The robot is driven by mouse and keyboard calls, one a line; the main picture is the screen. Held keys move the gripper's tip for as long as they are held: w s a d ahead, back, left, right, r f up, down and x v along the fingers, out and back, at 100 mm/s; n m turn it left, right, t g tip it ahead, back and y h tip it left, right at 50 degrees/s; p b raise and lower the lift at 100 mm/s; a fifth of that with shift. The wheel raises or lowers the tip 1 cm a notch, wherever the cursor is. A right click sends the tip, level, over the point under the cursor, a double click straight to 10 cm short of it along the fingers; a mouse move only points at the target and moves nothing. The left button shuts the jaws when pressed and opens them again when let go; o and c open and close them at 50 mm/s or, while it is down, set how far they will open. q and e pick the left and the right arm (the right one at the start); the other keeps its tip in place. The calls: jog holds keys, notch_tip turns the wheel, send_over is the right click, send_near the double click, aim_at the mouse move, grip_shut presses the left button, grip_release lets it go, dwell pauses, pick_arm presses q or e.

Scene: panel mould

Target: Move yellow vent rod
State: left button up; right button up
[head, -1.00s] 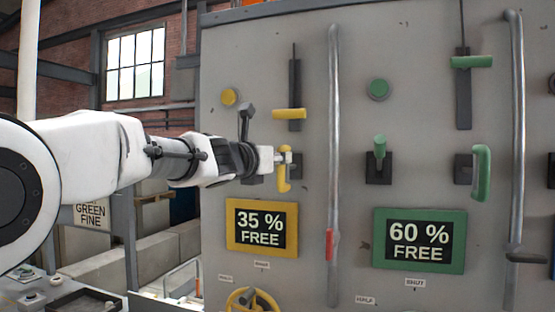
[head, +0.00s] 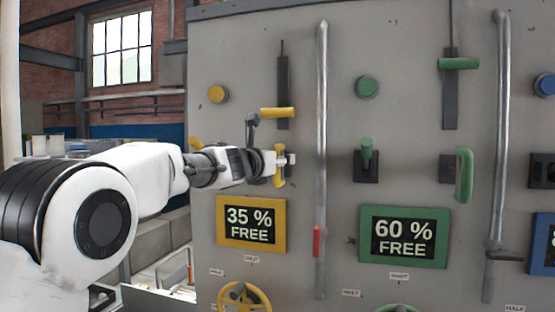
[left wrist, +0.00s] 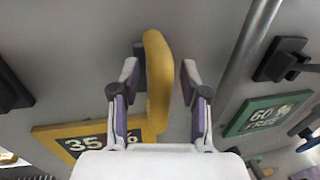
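On the grey panel, a yellow T-handle (head: 278,112) crosses a dark vertical slot with a thin rod above it. Below it is a yellow upright grip handle (head: 281,178) on a dark mount. My left gripper (head: 285,160) is at this lower handle, partly covering it. In the left wrist view the yellow grip handle (left wrist: 158,85) stands between the two fingers of my left gripper (left wrist: 159,82). The fingers are open, with a gap on each side of it. I cannot tell which yellow part is the vent rod. My right gripper is not in view.
A metal pipe (head: 321,150) runs vertically just right of the yellow controls. A yellow-framed sign (head: 251,223) reads 35 % FREE, with a yellow handwheel (head: 243,296) below. A green T-handle (head: 458,63) and a green grip handle (head: 464,175) are further right.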

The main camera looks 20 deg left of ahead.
pick_arm(q)
jog(key=shift+s+r, duration=0.1)
jog(key=shift+s, duration=0.15)
jog(key=v, duration=1.1)
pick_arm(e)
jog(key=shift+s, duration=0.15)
pick_arm(q)
jog(key=shift+s+a, duration=0.2)
jog(key=shift+s, duration=0.1)
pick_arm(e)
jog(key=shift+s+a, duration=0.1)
